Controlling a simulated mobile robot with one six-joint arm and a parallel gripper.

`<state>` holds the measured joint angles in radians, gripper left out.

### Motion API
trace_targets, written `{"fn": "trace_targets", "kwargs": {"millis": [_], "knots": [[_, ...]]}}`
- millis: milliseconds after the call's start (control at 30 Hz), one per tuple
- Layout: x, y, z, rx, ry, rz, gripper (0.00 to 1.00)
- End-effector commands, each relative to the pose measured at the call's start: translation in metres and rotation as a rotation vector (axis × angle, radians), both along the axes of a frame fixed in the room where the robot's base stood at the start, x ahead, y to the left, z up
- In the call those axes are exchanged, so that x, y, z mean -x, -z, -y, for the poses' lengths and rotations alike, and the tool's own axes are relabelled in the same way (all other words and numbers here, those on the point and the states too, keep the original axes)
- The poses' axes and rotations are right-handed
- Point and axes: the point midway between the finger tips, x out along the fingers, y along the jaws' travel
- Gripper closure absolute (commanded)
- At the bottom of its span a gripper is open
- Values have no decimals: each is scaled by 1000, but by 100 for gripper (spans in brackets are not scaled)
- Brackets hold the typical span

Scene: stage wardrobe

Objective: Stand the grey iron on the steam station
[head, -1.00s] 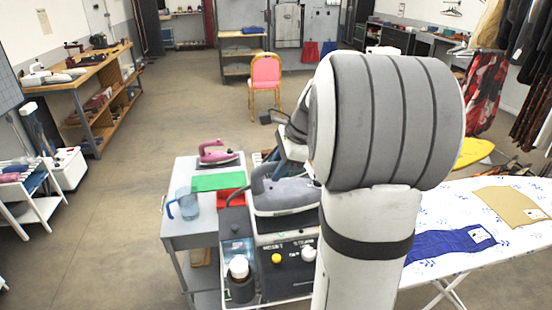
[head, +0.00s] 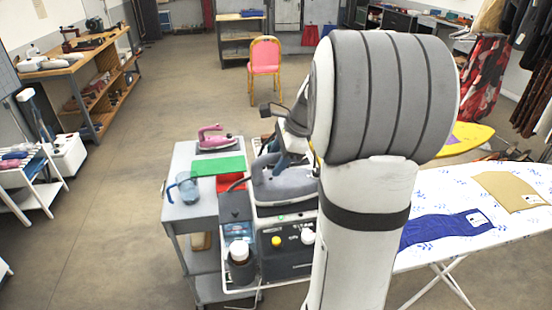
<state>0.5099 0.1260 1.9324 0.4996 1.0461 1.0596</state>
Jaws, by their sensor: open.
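The grey iron (head: 286,187) lies on top of the steam station (head: 288,263), a dark box with a yellow knob and a white knob on its front. The iron's handle is on its upper side, and its right end is hidden behind my arm. My gripper (head: 285,160) is open, pointing down just above and behind the iron's handle. Its fingertips are partly hidden, so I cannot tell whether they touch the handle. A pink iron (head: 214,138) stands farther back on the grey trolley (head: 183,215).
The trolley also carries a green cloth (head: 218,167), a red cloth (head: 230,183) and a blue jug (head: 186,188). A bottle (head: 240,262) stands left of the station's front. The ironing board (head: 440,195) is at right. Floor is open at left.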

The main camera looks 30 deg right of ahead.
Motion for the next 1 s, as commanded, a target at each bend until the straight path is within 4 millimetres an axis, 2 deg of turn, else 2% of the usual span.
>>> {"fn": "trace_targets", "kwargs": {"millis": [167,500,700,900,1000], "knots": [[2,-11,4,2,1,4,53],[21,-74,26,2,1,5,53],[30,-101,35,2,0,3,53],[33,-110,37,2,-3,1,53],[38,-108,24,32,-64,10,53]]}}
